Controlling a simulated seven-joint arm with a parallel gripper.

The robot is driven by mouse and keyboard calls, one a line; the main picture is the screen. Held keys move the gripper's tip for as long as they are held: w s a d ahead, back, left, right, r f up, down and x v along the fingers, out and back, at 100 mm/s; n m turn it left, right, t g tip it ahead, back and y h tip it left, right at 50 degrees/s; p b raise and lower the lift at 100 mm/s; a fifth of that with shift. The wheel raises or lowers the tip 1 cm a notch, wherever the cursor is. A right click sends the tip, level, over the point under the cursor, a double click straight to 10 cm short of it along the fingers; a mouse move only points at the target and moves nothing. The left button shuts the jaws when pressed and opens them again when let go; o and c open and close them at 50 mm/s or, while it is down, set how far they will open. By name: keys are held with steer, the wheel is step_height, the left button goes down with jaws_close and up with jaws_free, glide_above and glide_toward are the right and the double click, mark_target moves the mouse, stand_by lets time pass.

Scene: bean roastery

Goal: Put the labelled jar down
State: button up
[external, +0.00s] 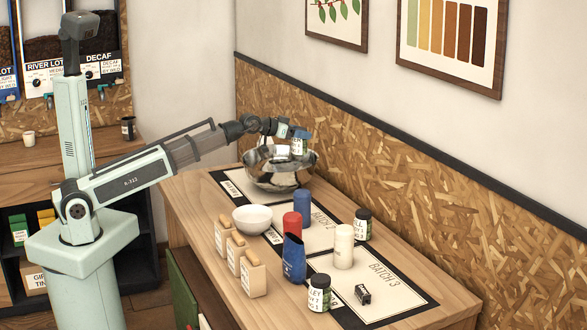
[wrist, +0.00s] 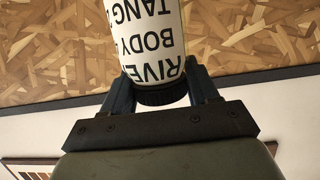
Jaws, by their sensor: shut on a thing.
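The labelled jar (wrist: 145,45) fills the upper middle of the wrist view, with a white label whose text, partly cut off, reads "RIVE…", "BODY", "TANG…" upside down. Its dark ridged lid is between the two fingers of my gripper (wrist: 163,88), which is shut on it. In the external view the jar (external: 298,146) hangs from my gripper (external: 299,134) over the metal bowl (external: 265,178) at the far end of the table. Whether the jar touches the bowl cannot be told.
Two other labelled jars, one at the back (external: 362,226) and one in front (external: 319,295), stand on the table. A white bowl (external: 252,219), several bags (external: 252,275), a blue pitcher (external: 293,258) and coloured canisters crowd the middle. The wall (external: 420,175) runs close behind.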

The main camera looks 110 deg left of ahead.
steer(key=s+a+r+n+g+y, duration=0.15)
steer(key=s+r, duration=0.25)
steer(key=s, duration=0.9)
steer(key=s+a+r+n+g+y, duration=0.1)
steer(key=s+a+r+n+g, duration=0.15)
steer(key=s, duration=0.95)
steer(key=s+a+r+n+g+y, duration=0.1)
steer(key=s+a+r, duration=0.25)
steer(key=s, duration=0.95)
steer(key=s+d+r+n+g, duration=0.1)
steer(key=s+d+r, duration=0.1)
steer(key=s, duration=0.4)
steer(key=s+d+r+n+g, duration=0.1)
steer(key=s+d+r, duration=0.1)
steer(key=s, duration=0.5)
steer(key=shift+s+d+g, duration=0.2)
steer(key=shift+s+g, duration=0.05)
steer(key=shift+g, duration=0.15)
steer(key=shift+r+y, duration=0.1)
steer(key=shift+y, duration=0.15)
